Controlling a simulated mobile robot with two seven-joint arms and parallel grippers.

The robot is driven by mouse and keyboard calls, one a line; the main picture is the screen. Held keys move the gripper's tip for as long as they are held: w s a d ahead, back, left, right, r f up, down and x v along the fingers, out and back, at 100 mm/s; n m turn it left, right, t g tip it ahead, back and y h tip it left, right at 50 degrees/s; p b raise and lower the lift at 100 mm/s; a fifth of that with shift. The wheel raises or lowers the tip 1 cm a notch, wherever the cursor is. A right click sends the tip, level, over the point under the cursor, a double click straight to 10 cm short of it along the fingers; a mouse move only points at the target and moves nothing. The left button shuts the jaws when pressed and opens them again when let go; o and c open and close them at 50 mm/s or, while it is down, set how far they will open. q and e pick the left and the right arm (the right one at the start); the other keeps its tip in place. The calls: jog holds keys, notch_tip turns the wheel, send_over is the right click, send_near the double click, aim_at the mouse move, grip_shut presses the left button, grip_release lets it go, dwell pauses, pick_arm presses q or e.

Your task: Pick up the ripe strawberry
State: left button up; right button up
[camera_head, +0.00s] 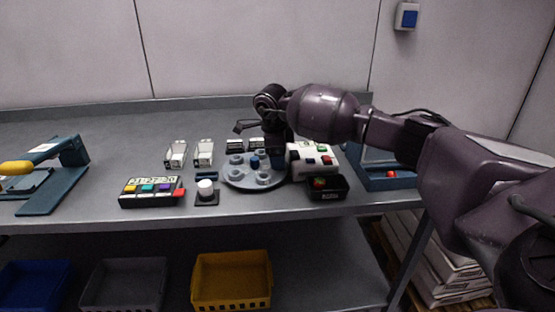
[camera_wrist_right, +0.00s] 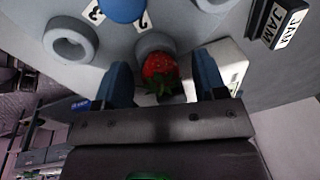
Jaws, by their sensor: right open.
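The ripe strawberry (camera_wrist_right: 160,70), red with green leaves, shows in the right wrist view. It is at a grey ring-shaped holder (camera_wrist_right: 153,42) on the round grey plate, beside the label 2. My right gripper (camera_wrist_right: 162,78) is open, with one blue finger on each side of the strawberry; I cannot tell whether they touch it. In the head view my right gripper (camera_head: 277,158) points down at the right side of the round grey plate (camera_head: 231,184), and the strawberry there is not clearly seen. My left gripper is not in view.
A blue knob (camera_head: 254,162) stands mid-plate among several grey rings. A white box with coloured buttons (camera_head: 326,158) and a black tray (camera_head: 327,194) holding something red are close on the right. A dark button panel (camera_head: 151,199) lies left. The left rear table is clear.

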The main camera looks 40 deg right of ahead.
jog(key=shift+r, duration=0.1)
jog(key=c, duration=0.6)
